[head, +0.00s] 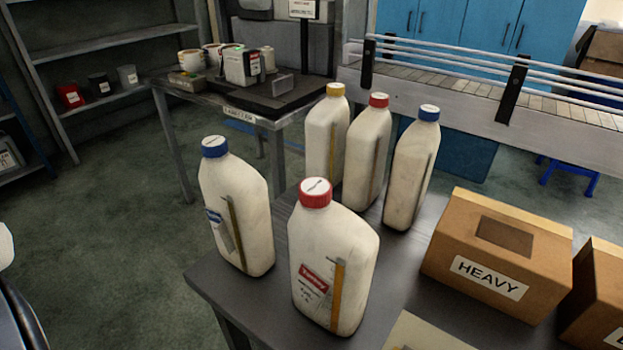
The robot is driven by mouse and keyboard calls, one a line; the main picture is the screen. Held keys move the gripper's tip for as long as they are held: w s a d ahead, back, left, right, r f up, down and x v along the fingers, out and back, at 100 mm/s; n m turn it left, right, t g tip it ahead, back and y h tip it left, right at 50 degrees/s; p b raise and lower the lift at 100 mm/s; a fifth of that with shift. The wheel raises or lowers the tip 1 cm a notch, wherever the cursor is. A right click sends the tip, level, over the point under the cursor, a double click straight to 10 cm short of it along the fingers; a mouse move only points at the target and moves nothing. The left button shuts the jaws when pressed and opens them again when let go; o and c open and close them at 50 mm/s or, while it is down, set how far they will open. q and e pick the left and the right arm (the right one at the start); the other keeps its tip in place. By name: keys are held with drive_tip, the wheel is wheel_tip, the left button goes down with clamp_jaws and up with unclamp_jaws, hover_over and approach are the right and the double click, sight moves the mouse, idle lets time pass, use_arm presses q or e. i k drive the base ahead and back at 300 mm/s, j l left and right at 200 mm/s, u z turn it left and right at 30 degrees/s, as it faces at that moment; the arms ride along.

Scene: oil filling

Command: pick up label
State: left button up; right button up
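A blue-capped white bottle (237,215) stands at the front left of the dark table, with a blue and white label (222,231) on its side. A red-capped bottle (335,265) stands to its right, with a red and white label (314,281) on its front. No loose label can be made out clearly. A flat pale sheet (430,336) lies at the table's front edge of the picture, partly cut off, and I cannot tell what it is. Neither gripper shows. Part of my body may show at the left edge.
Bottles with yellow (326,135), red (366,150) and blue (410,170) caps stand behind. A cardboard box marked HEAVY (497,250) is at right, another box (600,300) beside it. A side table (205,100) with a printer-like device (243,66) stands behind left. A conveyor (480,90) runs behind.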

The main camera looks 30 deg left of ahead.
sight(313, 289)
drive_tip(key=k, duration=1)
